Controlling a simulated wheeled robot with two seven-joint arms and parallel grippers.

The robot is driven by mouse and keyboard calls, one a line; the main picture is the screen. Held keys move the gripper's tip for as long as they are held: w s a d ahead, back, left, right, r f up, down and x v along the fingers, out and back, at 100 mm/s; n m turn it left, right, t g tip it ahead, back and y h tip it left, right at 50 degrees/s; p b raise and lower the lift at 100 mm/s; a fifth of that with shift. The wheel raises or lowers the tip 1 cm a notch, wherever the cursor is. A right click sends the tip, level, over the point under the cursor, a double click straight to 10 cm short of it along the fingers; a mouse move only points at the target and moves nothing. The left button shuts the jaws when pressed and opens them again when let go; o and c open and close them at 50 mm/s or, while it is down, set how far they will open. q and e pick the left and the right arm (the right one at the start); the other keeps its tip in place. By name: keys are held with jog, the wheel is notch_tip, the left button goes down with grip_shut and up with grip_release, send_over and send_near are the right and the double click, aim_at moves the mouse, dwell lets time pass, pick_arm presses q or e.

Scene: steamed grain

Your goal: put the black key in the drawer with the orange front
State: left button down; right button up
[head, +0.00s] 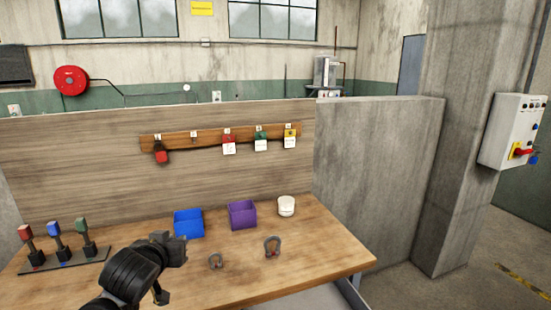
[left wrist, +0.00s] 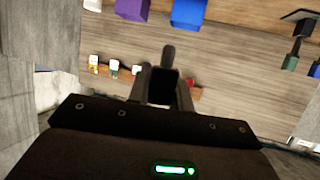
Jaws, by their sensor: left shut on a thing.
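My left gripper (head: 176,250) is above the front left of the wooden table in the head view. In the left wrist view the gripper (left wrist: 166,88) is shut on a dark, rounded thing, the black key (left wrist: 168,56), whose end sticks out beyond the fingers. Its lower part is hidden between the fingers, and in the head view I cannot tell it from the dark gripper. No drawer with an orange front shows in either view. My right gripper is not in view.
A stand (head: 66,262) with red, blue and green-topped pieces is at left. A hook rail (head: 180,141) holds tags. The table's front right (head: 320,250) is clear.

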pick_arm(q)
jog(key=s+d+r, duration=0.3)
jog(key=s, duration=0.2)
jog(key=shift+s+r, duration=0.2)
jog(key=shift+r, duration=0.15)
jog(key=shift+w, duration=0.2)
